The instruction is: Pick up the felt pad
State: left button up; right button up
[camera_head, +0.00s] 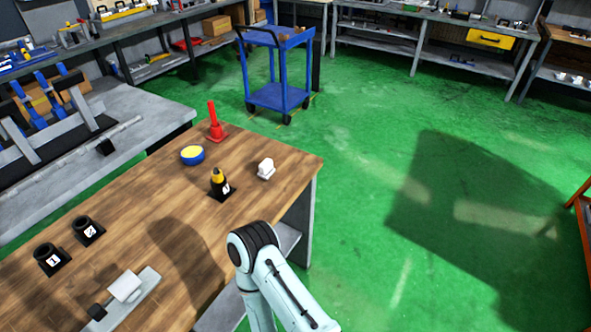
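I cannot tell for certain which thing is the felt pad. A small white block (265,168) sits near the right edge of the wooden table. A round blue tin with a yellow top (193,154) sits farther left. A pale block on a flat grey plate (124,286) lies at the near left of the table. One of my arms shows at the lower middle, beside the table's right edge. Neither of my grippers is in view.
The wooden table (130,225) also holds a red post (215,124), a black holder with a yellow-topped piece (220,185), and two black holders (88,229) (52,258) at left. A blue cart (276,94) stands behind. Green floor (365,150) at right is clear.

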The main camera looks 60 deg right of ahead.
aim_at(267, 170)
jog(key=z, duration=1.85)
jog(key=u, duration=1.75)
jog(key=z, duration=1.75)
jog(key=l+u, duration=0.15)
jog(key=u, duration=0.35)
jog(key=i+l+u, duration=0.1)
jog(key=u, duration=0.4)
jog(key=l+u, duration=0.25)
jog(key=u, duration=0.2)
